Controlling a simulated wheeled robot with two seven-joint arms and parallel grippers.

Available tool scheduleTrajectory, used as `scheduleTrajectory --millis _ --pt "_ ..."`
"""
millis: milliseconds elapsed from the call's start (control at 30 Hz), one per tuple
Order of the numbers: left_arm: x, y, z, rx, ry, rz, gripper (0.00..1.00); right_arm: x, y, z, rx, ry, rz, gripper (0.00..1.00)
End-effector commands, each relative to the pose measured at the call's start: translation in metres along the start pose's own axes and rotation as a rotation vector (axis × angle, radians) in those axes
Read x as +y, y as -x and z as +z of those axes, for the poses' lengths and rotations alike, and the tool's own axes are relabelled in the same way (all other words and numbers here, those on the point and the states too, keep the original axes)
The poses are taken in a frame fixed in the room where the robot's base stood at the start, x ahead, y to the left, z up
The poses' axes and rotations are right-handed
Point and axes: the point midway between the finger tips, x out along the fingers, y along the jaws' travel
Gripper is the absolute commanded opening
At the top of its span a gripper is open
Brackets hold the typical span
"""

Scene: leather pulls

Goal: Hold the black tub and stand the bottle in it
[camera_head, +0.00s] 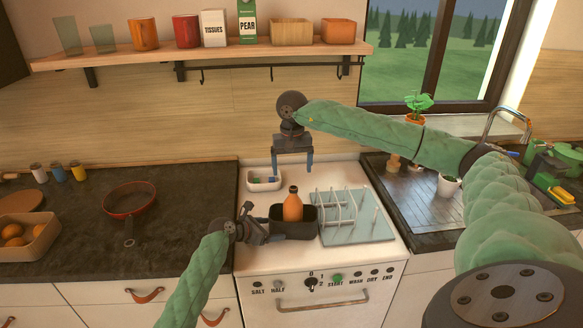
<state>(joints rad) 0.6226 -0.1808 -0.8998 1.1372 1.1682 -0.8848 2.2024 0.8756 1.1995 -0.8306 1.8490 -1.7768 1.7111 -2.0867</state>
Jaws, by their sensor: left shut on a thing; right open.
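The black tub (294,230) sits on the white stove top near its front edge. The orange bottle (293,208) stands upright inside the tub, and its lower part is hidden by the tub's front wall. My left gripper (266,234) is shut on the tub's left side. My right gripper (309,174) is open and empty, pointing down above and behind the bottle, apart from it.
A glass board with a white rack (345,213) lies right of the tub. A small white tray (263,180) with small items is behind it. A red pan (129,200) is on the left counter. A shelf (200,52) runs above.

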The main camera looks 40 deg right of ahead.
Motion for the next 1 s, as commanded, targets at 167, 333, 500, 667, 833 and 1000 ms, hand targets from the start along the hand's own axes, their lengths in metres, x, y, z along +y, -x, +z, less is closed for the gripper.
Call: scheduleTrajectory --millis 167,333,500,667,833,1000 --pt "-0.004 -0.003 0.003 -0.002 -0.002 -0.006 0.99 0.0 0.0 0.0 0.0 0.0 0.0 0.86" --pt "-0.003 -0.002 0.002 -0.002 -0.002 -0.005 1.0 0.0 0.0 0.0 0.0 0.0 0.0 0.86" --pt "-0.002 0.005 0.002 -0.003 -0.001 -0.003 1.0 0.0 0.0 0.0 0.0 0.0 0.0 0.86" --pt "-0.001 0.029 0.001 -0.002 -0.002 -0.001 1.0 0.0 0.0 0.0 0.0 0.0 0.0 0.86" --pt "-0.001 0.062 0.0 -0.001 -0.002 -0.002 1.0 0.0 0.0 0.0 0.0 0.0 0.0 0.86" --pt "-0.001 0.092 0.001 -0.001 -0.001 -0.002 1.0 0.0 0.0 0.0 0.0 0.0 0.0 0.86"
